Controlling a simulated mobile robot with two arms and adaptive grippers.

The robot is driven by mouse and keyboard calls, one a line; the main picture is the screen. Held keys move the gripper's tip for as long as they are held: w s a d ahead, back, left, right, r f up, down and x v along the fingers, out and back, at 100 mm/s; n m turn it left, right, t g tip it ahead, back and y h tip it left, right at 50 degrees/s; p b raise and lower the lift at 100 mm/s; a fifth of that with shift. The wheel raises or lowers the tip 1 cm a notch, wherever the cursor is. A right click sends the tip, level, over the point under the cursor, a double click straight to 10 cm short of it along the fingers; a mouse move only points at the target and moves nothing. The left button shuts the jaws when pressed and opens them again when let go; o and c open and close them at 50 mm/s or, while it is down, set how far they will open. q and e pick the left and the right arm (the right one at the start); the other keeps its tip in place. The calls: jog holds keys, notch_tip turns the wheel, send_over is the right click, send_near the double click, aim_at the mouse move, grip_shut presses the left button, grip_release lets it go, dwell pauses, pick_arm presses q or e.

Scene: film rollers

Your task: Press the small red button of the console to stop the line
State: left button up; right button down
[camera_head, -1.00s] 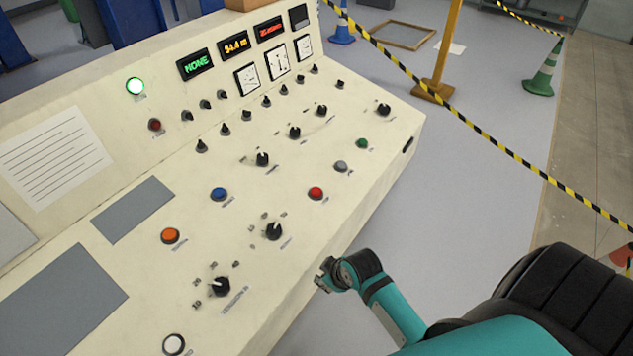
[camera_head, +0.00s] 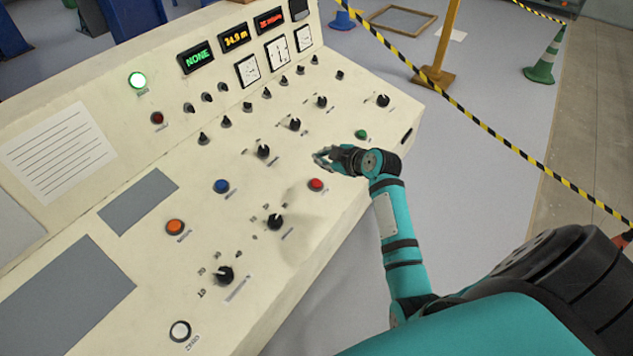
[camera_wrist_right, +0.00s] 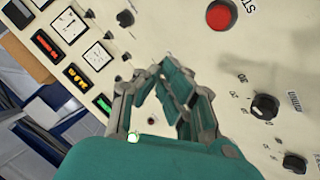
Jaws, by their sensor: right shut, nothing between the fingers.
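The small red button (camera_head: 316,184) sits on the sloping panel of the cream console (camera_head: 330,225), near its right edge. It also shows large at the top of the right wrist view (camera_wrist_right: 221,15). My right gripper (camera_head: 322,158) is above the panel, just beyond the red button in the head view and apart from it. Its fingers are shut and empty, and they also show in the right wrist view (camera_wrist_right: 160,75). The grey button by the red one in the earlier view is hidden behind my right gripper. My left gripper is not in view.
Nearby on the panel are a green button (camera_head: 361,134), a blue button (camera_head: 221,186), an orange button (camera_head: 175,227) and several black knobs, one at the front (camera_head: 224,275). A green lamp (camera_head: 137,80) is lit. Striped tape (camera_head: 480,130) hangs right of the console.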

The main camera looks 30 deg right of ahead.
aim_at(316, 185)
jog(key=shift+f, duration=0.1)
jog(key=f+b, duration=0.2)
jog(key=w+f+b, duration=0.1)
jog(key=f+b, duration=0.2)
jog(key=w+f+b, duration=0.1)
jog(key=f+b, duration=0.1)
jog(key=f, duration=0.1)
jog(key=shift+a+f, duration=0.25)
jog(key=shift+a, duration=0.1)
jog(key=shift+f+b, duration=0.1)
jog(key=shift+b, duration=0.25)
dwell(0.9)
jog(key=shift+a+f, duration=0.1)
jog(key=shift+f, duration=0.2)
jog(key=shift+w+f+b, duration=0.1)
jog(key=shift+f+b, duration=0.45)
jog(key=shift+b, duration=0.2)
dwell(0.4)
jog(key=shift+r, duration=0.15)
dwell(0.3)
jog(key=shift+s+r+p, duration=0.2)
jog(key=shift+r+p, duration=0.6)
